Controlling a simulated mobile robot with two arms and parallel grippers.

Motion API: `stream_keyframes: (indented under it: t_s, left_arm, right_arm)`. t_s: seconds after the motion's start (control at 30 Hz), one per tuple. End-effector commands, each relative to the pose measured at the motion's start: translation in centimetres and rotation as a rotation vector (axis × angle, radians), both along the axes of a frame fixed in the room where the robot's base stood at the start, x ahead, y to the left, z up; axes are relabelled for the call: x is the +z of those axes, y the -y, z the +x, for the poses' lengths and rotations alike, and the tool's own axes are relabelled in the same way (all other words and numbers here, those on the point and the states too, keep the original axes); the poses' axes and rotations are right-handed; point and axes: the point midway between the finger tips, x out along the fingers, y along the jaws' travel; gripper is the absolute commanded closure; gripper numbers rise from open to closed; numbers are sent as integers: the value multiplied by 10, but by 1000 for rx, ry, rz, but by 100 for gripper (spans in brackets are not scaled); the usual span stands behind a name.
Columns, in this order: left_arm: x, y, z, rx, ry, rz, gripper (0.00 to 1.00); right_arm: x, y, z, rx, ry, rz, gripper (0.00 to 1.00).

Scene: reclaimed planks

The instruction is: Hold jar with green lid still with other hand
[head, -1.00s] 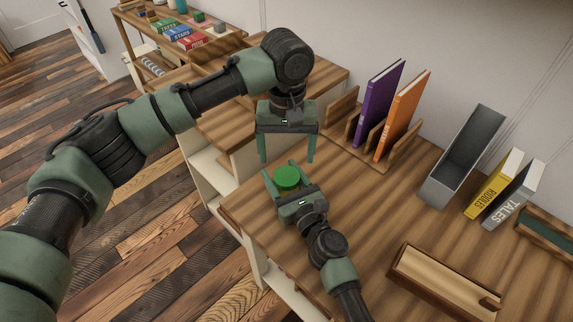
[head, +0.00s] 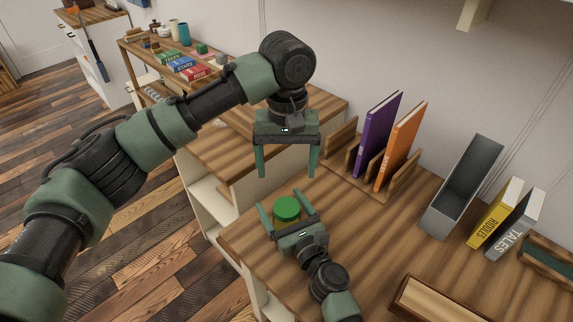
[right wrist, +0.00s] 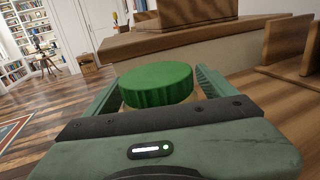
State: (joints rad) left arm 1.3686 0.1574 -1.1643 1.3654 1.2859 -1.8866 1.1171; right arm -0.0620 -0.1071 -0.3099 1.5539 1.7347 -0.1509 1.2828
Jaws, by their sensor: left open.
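The jar with the green lid (head: 286,207) stands upright near the left front corner of the wooden desk top. My right gripper (head: 276,204) reaches it from the front, with one finger on each side of the jar. In the right wrist view the green lid (right wrist: 158,84) rises between the two fingers, and the jar's body below it fills the gap between them. Most of the body is hidden by the lid and the gripper. My left gripper (head: 288,176) is open and empty, pointing down above and slightly behind the jar, clear of the lid.
A purple book (head: 376,133) and an orange book (head: 399,146) stand in a wooden rack behind. A grey file box (head: 463,185), a yellow book (head: 494,213) and a wooden tray (head: 440,303) are to the right. The desk's left edge is close to the jar.

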Motion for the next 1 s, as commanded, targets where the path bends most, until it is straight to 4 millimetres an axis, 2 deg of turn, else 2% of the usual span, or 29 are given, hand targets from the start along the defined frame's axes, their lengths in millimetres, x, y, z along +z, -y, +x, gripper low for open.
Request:
stream_keyframes:
  t_s: [0.17, 0.6, 1.0]
  left_arm:
    - [0, 0, 0, 0, 0, 0, 17]
    - [-5, 0, 0, 0, 0, 0, 17]
    - [-6, 0, 0, 0, 0, 0, 17]
  right_arm:
    - [-1, 3, -5, 0, -1, 0, 14]
    - [-2, 31, -64, 0, -2, -1, 14]
    - [0, 34, -70, 0, 0, 0, 14]
